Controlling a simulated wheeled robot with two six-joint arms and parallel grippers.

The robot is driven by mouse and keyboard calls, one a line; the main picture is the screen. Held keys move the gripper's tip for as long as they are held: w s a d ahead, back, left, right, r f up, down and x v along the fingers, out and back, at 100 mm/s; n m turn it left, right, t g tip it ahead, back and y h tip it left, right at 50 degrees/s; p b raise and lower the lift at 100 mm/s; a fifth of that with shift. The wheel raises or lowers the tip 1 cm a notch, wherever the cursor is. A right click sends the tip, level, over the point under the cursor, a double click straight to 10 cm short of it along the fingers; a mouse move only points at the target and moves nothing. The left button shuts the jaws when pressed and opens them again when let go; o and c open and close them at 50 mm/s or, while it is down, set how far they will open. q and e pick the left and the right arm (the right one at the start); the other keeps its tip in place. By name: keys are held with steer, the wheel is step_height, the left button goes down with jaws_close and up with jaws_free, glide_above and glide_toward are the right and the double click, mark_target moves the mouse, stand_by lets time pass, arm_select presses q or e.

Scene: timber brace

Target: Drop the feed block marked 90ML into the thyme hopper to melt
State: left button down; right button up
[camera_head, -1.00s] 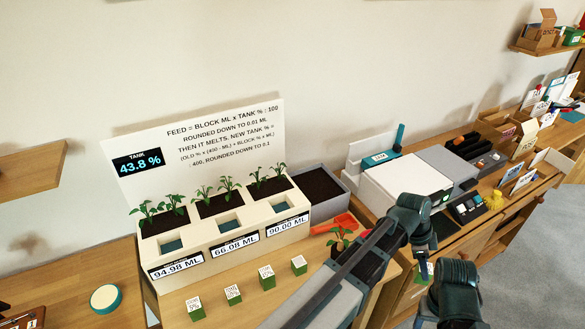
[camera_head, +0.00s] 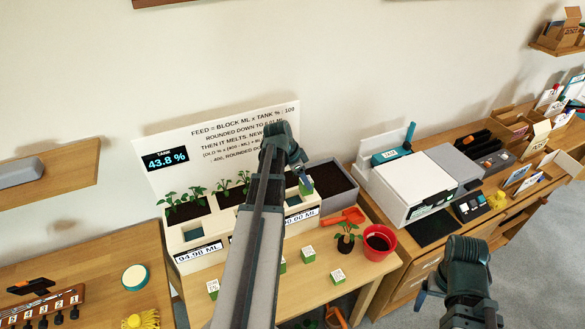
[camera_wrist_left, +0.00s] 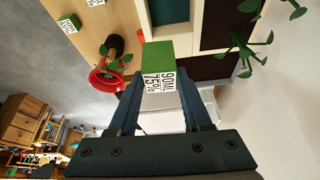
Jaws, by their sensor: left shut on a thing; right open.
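My left gripper (camera_head: 304,184) is shut on a green block (camera_wrist_left: 155,50). In the left wrist view its white label reads 90ML and 75%. The block is held in the air over the right part of the white planter (camera_head: 306,218), near the end marked 90.00 ML. A square hopper opening (camera_wrist_left: 168,12) shows beyond the block in the wrist view. In the head view, another hopper opening (camera_head: 194,233) is at the left end; my left arm hides the middle. No thyme label is readable. My right gripper (camera_head: 425,292) is open, low at right, its tips partly hidden.
Several green-and-white blocks (camera_head: 338,276) stand on the table. A red pot (camera_head: 379,241), a small potted plant (camera_head: 346,239) and a red scoop (camera_head: 343,218) are right of the planter. A grey soil bin (camera_head: 328,185) stands behind. The board (camera_head: 220,140) reads TANK 43.8 %.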

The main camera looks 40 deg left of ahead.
arm_select(q)
steer(key=shift+n, duration=0.4)
steer(key=a, duration=0.1)
steer(key=s+a, duration=0.1)
steer(key=s+a+r, duration=0.1)
steer(key=shift+a, duration=0.35)
steer(key=shift+w+f, duration=0.1)
steer(key=shift+f, duration=0.05)
step_height(320, 180, down, 8)
steer(key=b, duration=0.7)
steer(key=shift+b, duration=0.4)
steer(key=shift+c, duration=1.3)
jaws_free()
